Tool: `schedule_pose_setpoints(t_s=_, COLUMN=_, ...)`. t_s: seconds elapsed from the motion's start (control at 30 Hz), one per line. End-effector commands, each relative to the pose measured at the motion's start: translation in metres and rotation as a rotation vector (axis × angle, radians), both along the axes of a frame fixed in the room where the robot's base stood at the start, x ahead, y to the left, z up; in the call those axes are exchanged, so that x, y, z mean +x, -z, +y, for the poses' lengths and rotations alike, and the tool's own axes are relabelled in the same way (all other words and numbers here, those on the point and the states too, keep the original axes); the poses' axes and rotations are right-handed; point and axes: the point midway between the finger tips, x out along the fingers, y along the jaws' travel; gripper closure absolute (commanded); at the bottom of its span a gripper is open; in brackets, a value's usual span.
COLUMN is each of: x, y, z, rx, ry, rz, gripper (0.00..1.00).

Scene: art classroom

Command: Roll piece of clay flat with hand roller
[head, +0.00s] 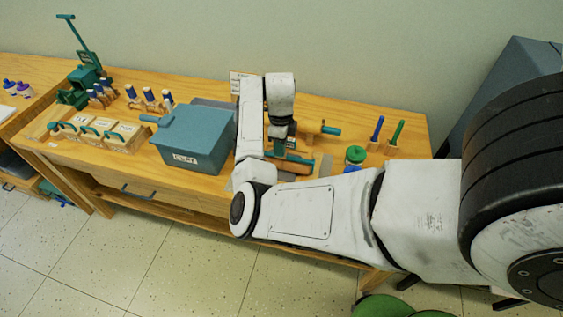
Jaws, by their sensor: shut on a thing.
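My arm reaches over the wooden workbench (215,183), and my gripper (279,147) is low above its right half. It is shut on a hand roller (292,165), which shows a teal part and a brownish, orange roll. My wrist and the arm link hide much of the grip. I cannot make out a separate piece of clay; it may be hidden under the roller or behind my arm. Whether the roller touches anything below it I cannot tell.
A teal-grey lidded box (195,137) stands close left of my arm. A wooden cylinder with a teal end (328,130) lies behind my gripper. A green-lidded jar (355,154) and blue (377,128) and green (397,132) tools stand right. Several bottles stand further left.

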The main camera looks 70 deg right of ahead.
Motion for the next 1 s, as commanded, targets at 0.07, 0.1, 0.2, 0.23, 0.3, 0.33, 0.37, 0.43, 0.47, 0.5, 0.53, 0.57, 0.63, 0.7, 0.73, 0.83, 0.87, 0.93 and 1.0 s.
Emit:
schedule_pose_setpoints(t_s=0.07, x=0.000, y=0.000, z=0.003, rx=0.001, ry=-0.001, rz=0.000, gripper=1.00)
schedule_pose_setpoints(t_s=0.1, x=0.000, y=0.001, z=0.003, rx=0.001, ry=-0.001, rz=0.000, gripper=1.00)
schedule_pose_setpoints(t_s=0.2, x=0.000, y=0.001, z=0.006, rx=0.001, ry=-0.002, rz=0.000, gripper=1.00)
schedule_pose_setpoints(t_s=0.23, x=0.000, y=0.002, z=0.007, rx=0.001, ry=-0.002, rz=0.000, gripper=1.00)
schedule_pose_setpoints(t_s=0.3, x=-0.001, y=0.003, z=0.011, rx=0.002, ry=-0.001, rz=0.002, gripper=1.00)
schedule_pose_setpoints(t_s=0.33, x=-0.001, y=0.004, z=0.013, rx=0.003, ry=-0.002, rz=0.002, gripper=1.00)
schedule_pose_setpoints(t_s=0.37, x=-0.001, y=0.004, z=0.015, rx=0.004, ry=-0.002, rz=0.002, gripper=1.00)
schedule_pose_setpoints(t_s=0.43, x=-0.002, y=0.006, z=0.017, rx=0.004, ry=-0.001, rz=0.002, gripper=1.00)
schedule_pose_setpoints(t_s=0.47, x=-0.002, y=0.006, z=0.018, rx=0.005, ry=-0.001, rz=0.002, gripper=1.00)
schedule_pose_setpoints(t_s=0.5, x=-0.002, y=0.007, z=0.019, rx=0.005, ry=-0.001, rz=0.001, gripper=1.00)
schedule_pose_setpoints(t_s=0.53, x=-0.002, y=0.007, z=0.019, rx=0.006, ry=-0.001, rz=0.001, gripper=1.00)
schedule_pose_setpoints(t_s=0.57, x=-0.002, y=0.007, z=0.020, rx=0.006, ry=-0.001, rz=0.001, gripper=1.00)
schedule_pose_setpoints(t_s=0.63, x=-0.002, y=0.007, z=0.023, rx=0.007, ry=-0.002, rz=0.002, gripper=1.00)
schedule_pose_setpoints(t_s=0.7, x=-0.002, y=0.008, z=0.026, rx=0.008, ry=-0.003, rz=0.003, gripper=1.00)
schedule_pose_setpoints(t_s=0.73, x=-0.003, y=0.008, z=0.028, rx=0.009, ry=-0.003, rz=0.003, gripper=1.00)
schedule_pose_setpoints(t_s=0.83, x=-0.004, y=0.008, z=0.033, rx=0.010, ry=-0.003, rz=0.003, gripper=1.00)
schedule_pose_setpoints(t_s=0.87, x=-0.004, y=0.007, z=0.034, rx=0.010, ry=-0.003, rz=0.003, gripper=1.00)
schedule_pose_setpoints(t_s=0.93, x=-0.004, y=0.008, z=0.035, rx=0.010, ry=-0.001, rz=0.003, gripper=1.00)
schedule_pose_setpoints(t_s=1.0, x=-0.004, y=0.008, z=0.034, rx=0.010, ry=-0.001, rz=0.003, gripper=1.00)
